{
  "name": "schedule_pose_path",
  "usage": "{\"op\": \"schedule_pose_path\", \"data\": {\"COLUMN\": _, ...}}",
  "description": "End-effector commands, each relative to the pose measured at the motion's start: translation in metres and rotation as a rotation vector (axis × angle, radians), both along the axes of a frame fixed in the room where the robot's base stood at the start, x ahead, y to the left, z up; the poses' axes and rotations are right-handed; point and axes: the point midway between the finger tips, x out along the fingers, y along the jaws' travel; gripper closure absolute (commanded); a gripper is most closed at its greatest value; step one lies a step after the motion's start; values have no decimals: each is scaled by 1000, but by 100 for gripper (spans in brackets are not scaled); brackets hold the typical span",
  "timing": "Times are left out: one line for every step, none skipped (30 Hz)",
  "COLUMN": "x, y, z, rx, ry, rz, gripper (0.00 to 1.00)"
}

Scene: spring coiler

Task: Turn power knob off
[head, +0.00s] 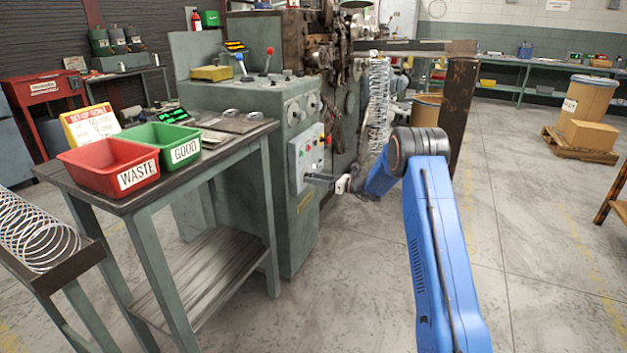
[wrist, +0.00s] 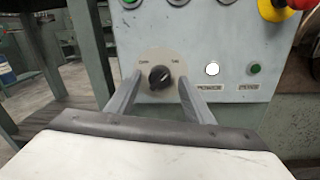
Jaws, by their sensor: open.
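The black rotary knob (wrist: 159,77) sits on a round pale plate (wrist: 146,60) on the grey control panel. Its plate has small words at upper left and upper right, too blurred to read surely. My gripper (wrist: 158,90) is open, with one finger on each side of the knob. I cannot tell whether the fingers touch it. In the head view my gripper (head: 318,179) reaches the lower part of the panel (head: 299,160), and the knob is hidden there.
Right of the knob are a lit white button (wrist: 212,68) and a green button (wrist: 254,68). A red emergency stop (wrist: 284,8) is above right. A table with a red waste bin (head: 108,165) and a green bin (head: 163,146) stands left of the machine.

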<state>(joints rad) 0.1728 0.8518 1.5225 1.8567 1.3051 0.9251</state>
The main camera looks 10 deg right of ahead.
Motion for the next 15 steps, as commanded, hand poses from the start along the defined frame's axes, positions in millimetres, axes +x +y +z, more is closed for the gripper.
{"op": "schedule_pose_path", "data": {"x": 1, "y": 1, "z": 0, "rx": 0, "ry": 0, "rz": 0, "gripper": 53}}
{"op": "schedule_pose_path", "data": {"x": 1, "y": 1, "z": 0, "rx": 0, "ry": 0, "rz": 0, "gripper": 53}}
{"op": "schedule_pose_path", "data": {"x": 1, "y": 1, "z": 0, "rx": 0, "ry": 0, "rz": 0, "gripper": 53}}
{"op": "schedule_pose_path", "data": {"x": 1, "y": 1, "z": 0, "rx": 0, "ry": 0, "rz": 0, "gripper": 53}}
{"op": "schedule_pose_path", "data": {"x": 1, "y": 1, "z": 0, "rx": 0, "ry": 0, "rz": 0, "gripper": 53}}
{"op": "schedule_pose_path", "data": {"x": 1, "y": 1, "z": 0, "rx": 0, "ry": 0, "rz": 0, "gripper": 53}}
{"op": "schedule_pose_path", "data": {"x": 1, "y": 1, "z": 0, "rx": 0, "ry": 0, "rz": 0, "gripper": 53}}
{"op": "schedule_pose_path", "data": {"x": 1, "y": 1, "z": 0, "rx": 0, "ry": 0, "rz": 0, "gripper": 53}}
{"op": "schedule_pose_path", "data": {"x": 1, "y": 1, "z": 0, "rx": 0, "ry": 0, "rz": 0, "gripper": 55}}
{"op": "schedule_pose_path", "data": {"x": 1, "y": 1, "z": 0, "rx": 0, "ry": 0, "rz": -1, "gripper": 62}}
{"op": "schedule_pose_path", "data": {"x": 1, "y": 1, "z": 0, "rx": 0, "ry": 0, "rz": 0, "gripper": 69}}
{"op": "schedule_pose_path", "data": {"x": 1, "y": 1, "z": 0, "rx": 0, "ry": 0, "rz": 0, "gripper": 79}}
{"op": "schedule_pose_path", "data": {"x": 1, "y": 1, "z": 0, "rx": 0, "ry": 0, "rz": 0, "gripper": 86}}
{"op": "schedule_pose_path", "data": {"x": 1, "y": 1, "z": 0, "rx": 0, "ry": 0, "rz": 0, "gripper": 93}}
{"op": "schedule_pose_path", "data": {"x": 1, "y": 1, "z": 0, "rx": 0, "ry": 0, "rz": 0, "gripper": 94}}
